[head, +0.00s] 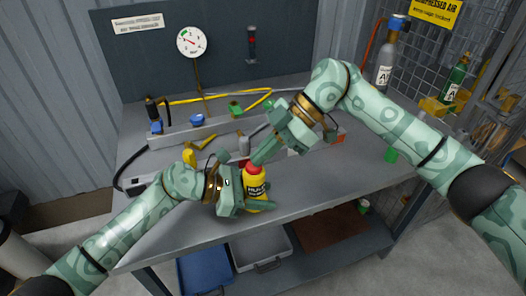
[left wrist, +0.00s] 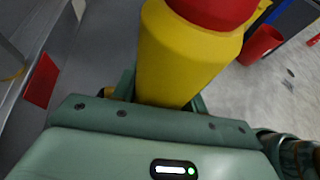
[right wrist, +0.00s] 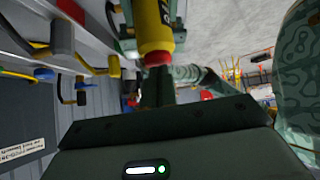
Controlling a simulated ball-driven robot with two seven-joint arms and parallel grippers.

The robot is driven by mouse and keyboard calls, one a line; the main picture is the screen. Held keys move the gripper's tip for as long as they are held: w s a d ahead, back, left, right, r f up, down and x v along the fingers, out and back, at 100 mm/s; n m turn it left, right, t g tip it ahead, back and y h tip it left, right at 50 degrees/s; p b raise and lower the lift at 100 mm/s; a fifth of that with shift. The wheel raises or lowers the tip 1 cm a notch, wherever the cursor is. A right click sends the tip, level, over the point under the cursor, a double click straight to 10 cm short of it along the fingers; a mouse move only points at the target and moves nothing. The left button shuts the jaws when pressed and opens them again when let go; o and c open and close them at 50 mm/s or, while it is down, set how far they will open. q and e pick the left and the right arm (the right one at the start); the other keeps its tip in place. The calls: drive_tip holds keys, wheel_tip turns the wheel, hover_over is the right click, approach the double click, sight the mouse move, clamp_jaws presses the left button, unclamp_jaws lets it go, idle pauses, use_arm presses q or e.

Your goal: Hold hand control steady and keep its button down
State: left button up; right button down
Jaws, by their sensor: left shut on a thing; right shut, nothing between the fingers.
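The yellow hand control (head: 254,188) has dark lettering and a red button (head: 253,168) on its upper end. My left gripper (head: 252,200) is shut around its body and holds it above the bench's front part. In the left wrist view the yellow body (left wrist: 180,60) sits between the fingers, with its red end at the top edge. My right gripper (head: 259,159) is shut and empty, its fingertips at the red button. In the right wrist view the tips meet the red button (right wrist: 157,58). I cannot tell how far the button is pressed.
The grey bench (head: 330,172) carries valves, yellow and black hoses and small fittings behind my grippers. A pressure gauge (head: 193,41) stands at the back. Gas cylinders (head: 386,64) stand at the right by a mesh cage. A blue tray (head: 205,272) and a grey tray (head: 262,250) lie on the lower shelf.

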use_arm(q)
drive_tip(key=shift+r, duration=0.2)
use_arm(e)
drive_tip(key=shift+d+f, duration=0.1)
drive_tip(key=shift+f, duration=0.15)
drive_tip(key=shift+r, duration=0.35)
use_arm(q)
drive_tip(key=shift+w, duration=0.1)
use_arm(e)
wheel_tip(320, 180, up, 3)
drive_tip(key=shift+w+r, duration=0.1)
use_arm(q)
drive_tip(key=shift+f, duration=0.15)
use_arm(e)
drive_tip(key=v, duration=1)
drive_tip(key=shift+r, duration=0.25)
use_arm(q)
drive_tip(key=o, duration=1.4)
